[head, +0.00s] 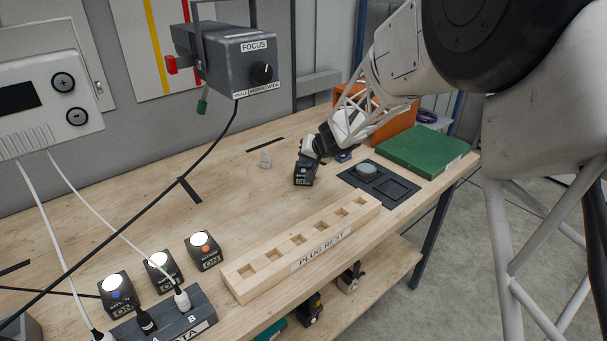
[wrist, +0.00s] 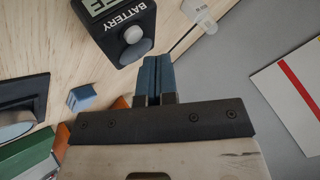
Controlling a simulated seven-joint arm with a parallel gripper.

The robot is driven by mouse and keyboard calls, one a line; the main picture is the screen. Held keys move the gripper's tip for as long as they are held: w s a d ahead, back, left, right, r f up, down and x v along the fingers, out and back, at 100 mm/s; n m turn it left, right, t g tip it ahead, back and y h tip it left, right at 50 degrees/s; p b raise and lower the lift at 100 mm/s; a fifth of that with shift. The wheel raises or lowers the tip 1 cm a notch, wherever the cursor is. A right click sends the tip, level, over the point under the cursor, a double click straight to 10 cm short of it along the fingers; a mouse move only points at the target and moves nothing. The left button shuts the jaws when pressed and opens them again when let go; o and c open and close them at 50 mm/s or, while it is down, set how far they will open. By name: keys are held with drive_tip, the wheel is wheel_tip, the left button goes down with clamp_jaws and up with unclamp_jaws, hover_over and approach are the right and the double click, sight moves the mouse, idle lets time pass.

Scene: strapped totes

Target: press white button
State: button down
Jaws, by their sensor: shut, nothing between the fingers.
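The dark battery box (head: 305,176) stands on the workbench, just past the far end of the plug rest. I cannot tell from this view how high the tips are above the button. In the head view my gripper (head: 312,155) is right at the box and hides part of it, so the button is not clear there.
Three similar boxes with lit lamps and blue (head: 115,295), green (head: 164,272) and orange (head: 206,249) buttons stand front left. The wooden plug rest (head: 300,250), a black tray (head: 395,190), a green case (head: 425,150) and a small blue block (wrist: 82,97) are nearby.

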sight(306, 170)
drive_tip(key=shift+r, duration=2.65)
drive_tip(key=s+d+r+g+h, duration=0.1)
drive_tip(key=s+d+r, duration=0.25)
drive_tip(key=s, duration=0.35)
drive_tip(key=s+d+r, duration=0.3)
drive_tip(key=s+d, duration=0.2)
drive_tip(key=s, duration=0.2)
drive_tip(key=s+d+r+g+h, duration=0.1)
drive_tip(key=s+d+r, duration=0.25)
drive_tip(key=s, duration=0.45)
drive_tip(key=s+d+h, duration=0.1)
drive_tip(key=s+d, duration=0.3)
drive_tip(key=s, duration=0.5)
drive_tip(key=s+d+f+m+h, duration=0.1)
drive_tip(key=s+d+h, duration=0.1)
drive_tip(key=s+d, duration=0.3)
drive_tip(key=s+d+g+h, duration=0.1)
drive_tip(key=s+d, duration=0.4)
drive_tip(key=s, duration=0.9)
drive_tip(key=shift+f+h, duration=0.4)
drive_tip(key=shift+h, duration=0.3)
